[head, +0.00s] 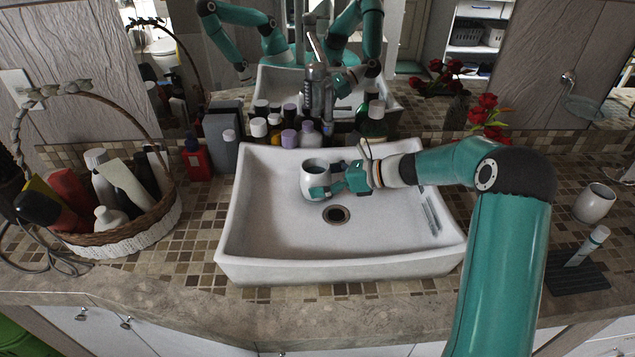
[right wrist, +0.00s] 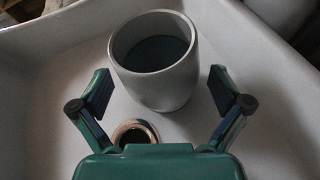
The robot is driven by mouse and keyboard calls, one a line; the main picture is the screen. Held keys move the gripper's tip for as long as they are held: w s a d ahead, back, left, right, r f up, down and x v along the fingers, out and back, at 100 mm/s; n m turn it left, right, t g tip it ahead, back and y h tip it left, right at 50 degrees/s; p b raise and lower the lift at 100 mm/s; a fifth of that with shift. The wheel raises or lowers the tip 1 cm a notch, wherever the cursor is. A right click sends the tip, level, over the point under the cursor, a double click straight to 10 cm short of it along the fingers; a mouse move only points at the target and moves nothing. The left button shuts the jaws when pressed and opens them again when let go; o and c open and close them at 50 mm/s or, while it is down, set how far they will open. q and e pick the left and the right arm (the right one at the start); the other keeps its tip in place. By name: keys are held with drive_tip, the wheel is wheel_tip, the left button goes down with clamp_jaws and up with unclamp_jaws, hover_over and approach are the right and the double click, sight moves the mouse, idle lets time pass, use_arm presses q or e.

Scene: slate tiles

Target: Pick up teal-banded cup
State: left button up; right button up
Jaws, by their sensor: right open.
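A pale cup (head: 315,178) with a dark bluish inside stands upright in the white sink, left of the middle. It also shows in the right wrist view (right wrist: 160,85), between and slightly beyond the fingertips. I cannot make out a teal band on it. My right gripper (head: 333,183) is open, reaching in from the right close beside the cup. In the right wrist view one finger is on each side of the cup, with gaps showing. A second pale cup (head: 595,203) stands on the counter at the far right. My left gripper is not directly in view.
The sink (head: 270,264) has a drain (head: 336,214) just in front of the cup. A basket of bottles (head: 112,241) stands at the left. Several bottles and a tap (head: 317,92) line the back. A tube on a dark stand (head: 578,277) is at the right.

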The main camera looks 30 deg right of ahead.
drive_tip(key=shift+x, duration=1.25)
drive_tip(key=shift+d, duration=0.1)
drive_tip(key=c, duration=1.7)
drive_tip(key=shift+s+r, duration=0.1)
drive_tip(key=shift+r, duration=0.1)
drive_tip(key=shift+r, duration=0.2)
wheel_tip(320, 180, up, 11)
drive_tip(key=s+a+b, duration=0.2)
drive_tip(key=s+a, duration=0.3)
drive_tip(key=s, duration=0.3)
drive_tip(key=s+a+b, duration=0.3)
drive_tip(key=s+a, duration=0.2)
drive_tip(key=s, duration=0.4)
drive_tip(key=shift+a, duration=0.25)
